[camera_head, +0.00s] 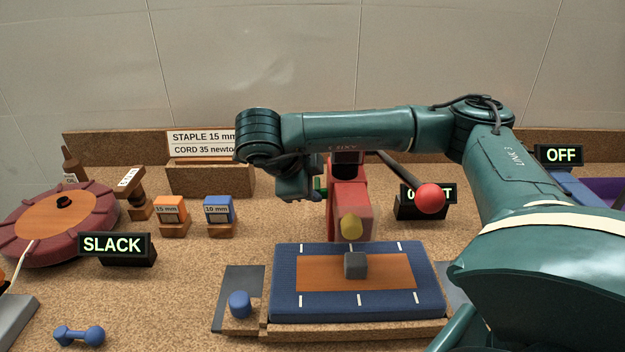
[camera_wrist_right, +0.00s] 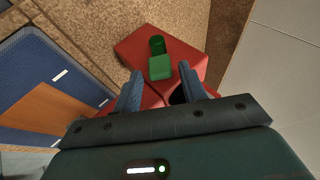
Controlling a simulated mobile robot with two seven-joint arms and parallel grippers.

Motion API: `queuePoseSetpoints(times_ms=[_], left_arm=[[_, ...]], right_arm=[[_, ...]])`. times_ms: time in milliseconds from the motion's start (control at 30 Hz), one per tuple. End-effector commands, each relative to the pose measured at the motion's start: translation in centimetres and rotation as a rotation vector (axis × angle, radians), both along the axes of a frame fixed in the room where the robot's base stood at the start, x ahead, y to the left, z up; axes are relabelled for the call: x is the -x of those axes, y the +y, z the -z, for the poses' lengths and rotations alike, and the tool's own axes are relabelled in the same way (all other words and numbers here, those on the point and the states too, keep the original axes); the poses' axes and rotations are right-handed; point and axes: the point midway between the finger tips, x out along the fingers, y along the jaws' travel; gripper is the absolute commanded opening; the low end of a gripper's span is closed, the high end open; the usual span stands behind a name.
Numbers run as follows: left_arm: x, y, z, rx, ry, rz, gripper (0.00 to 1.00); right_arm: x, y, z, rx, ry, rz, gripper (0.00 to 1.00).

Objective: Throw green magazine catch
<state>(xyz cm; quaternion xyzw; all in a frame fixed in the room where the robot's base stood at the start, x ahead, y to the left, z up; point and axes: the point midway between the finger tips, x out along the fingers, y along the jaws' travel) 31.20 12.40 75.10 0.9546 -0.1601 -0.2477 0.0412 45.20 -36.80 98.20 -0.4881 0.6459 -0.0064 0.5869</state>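The green magazine catch (camera_wrist_right: 160,62) sits on a red stapler body (camera_wrist_right: 178,45); in the head view only a small green part (camera_head: 320,186) shows beside the red stapler (camera_head: 350,205). My right gripper (camera_wrist_right: 160,72) is open, with its two blue-grey fingers apart and pointing toward the catch. In the picture the catch lies between and just beyond the fingertips; whether they touch it I cannot tell. In the head view the right gripper (camera_head: 312,188) is at the stapler's left side, partly hidden by my arm. My left gripper is not in view.
A blue pad (camera_head: 285,285) with a grey block (camera_head: 355,265) lies in front of the stapler. A red-knobbed lever (camera_head: 430,198) stands to its right. Orange (camera_head: 171,210) and blue (camera_head: 218,210) staple boxes stand left. A SLACK sign (camera_head: 112,245) is near a maroon wheel (camera_head: 62,225).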

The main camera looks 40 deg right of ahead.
Motion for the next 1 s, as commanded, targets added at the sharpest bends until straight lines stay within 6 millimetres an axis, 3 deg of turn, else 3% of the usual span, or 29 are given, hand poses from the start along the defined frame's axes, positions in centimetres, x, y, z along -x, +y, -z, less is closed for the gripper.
queuePoseSetpoints(times_ms=[400, 700, 1000], left_arm=[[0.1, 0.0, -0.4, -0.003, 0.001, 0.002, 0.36], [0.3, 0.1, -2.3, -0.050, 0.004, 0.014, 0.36], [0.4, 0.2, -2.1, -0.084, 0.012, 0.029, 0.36]], right_arm=[[0.1, 0.3, -0.6, 0.000, 0.000, 0.000, 0.49], [0.8, 3.7, -5.1, 0.004, -0.006, -0.004, 0.49], [1.8, 7.4, -8.9, 0.002, -0.003, -0.002, 0.49]])
